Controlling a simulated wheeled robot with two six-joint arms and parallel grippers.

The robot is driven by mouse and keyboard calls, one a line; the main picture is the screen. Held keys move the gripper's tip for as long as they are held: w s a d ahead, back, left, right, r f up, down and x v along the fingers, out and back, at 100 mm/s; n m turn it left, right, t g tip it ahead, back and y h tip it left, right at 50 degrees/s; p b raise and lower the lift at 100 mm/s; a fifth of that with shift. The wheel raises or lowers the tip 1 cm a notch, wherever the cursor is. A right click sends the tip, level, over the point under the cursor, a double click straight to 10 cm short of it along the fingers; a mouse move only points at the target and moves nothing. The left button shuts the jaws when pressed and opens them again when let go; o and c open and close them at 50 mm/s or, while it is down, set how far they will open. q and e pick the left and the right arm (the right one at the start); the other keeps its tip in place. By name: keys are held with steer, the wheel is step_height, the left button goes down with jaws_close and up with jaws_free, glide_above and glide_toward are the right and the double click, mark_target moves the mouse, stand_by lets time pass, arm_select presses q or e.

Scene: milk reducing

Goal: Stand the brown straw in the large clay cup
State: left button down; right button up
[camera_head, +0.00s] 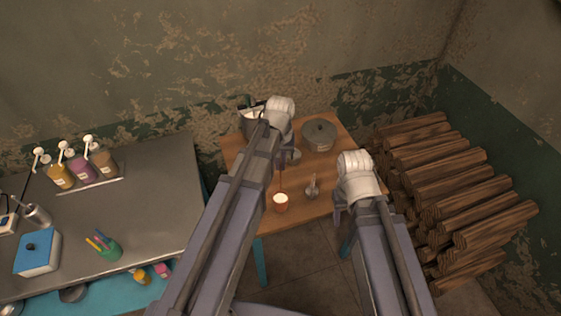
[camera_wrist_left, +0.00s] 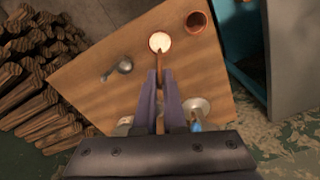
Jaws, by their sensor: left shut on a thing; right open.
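A clay cup (camera_head: 281,204) with white content stands on the wooden table; it also shows in the left wrist view (camera_wrist_left: 160,42). A second, empty-looking clay cup (camera_wrist_left: 197,22) stands beside it in the left wrist view; in the head view I do not make it out. My left gripper (camera_wrist_left: 160,88) is shut on the brown straw (camera_wrist_left: 160,66). The straw's far end overlaps the white-filled cup; I cannot tell whether it is inside or above. The straw also shows upright in the head view (camera_head: 281,180). My right gripper (camera_head: 341,206) is open at the table's right edge.
A metal ladle-like utensil (camera_head: 312,189) lies right of the white-filled cup. A lidded pot (camera_head: 319,134) and a pale pot (camera_head: 249,123) stand at the back. Stacked logs (camera_head: 440,185) are right of the table (camera_head: 320,208); a metal counter (camera_head: 150,190) is left.

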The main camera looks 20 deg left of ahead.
arm_select(q)
steer(key=shift+f+b, duration=6)
steer(key=shift+f, duration=0.15)
steer(key=c, duration=0.5)
jaws_free()
steer(key=shift+r, duration=0.15)
step_height(320, 180, up, 7)
steer(key=p, duration=0.7)
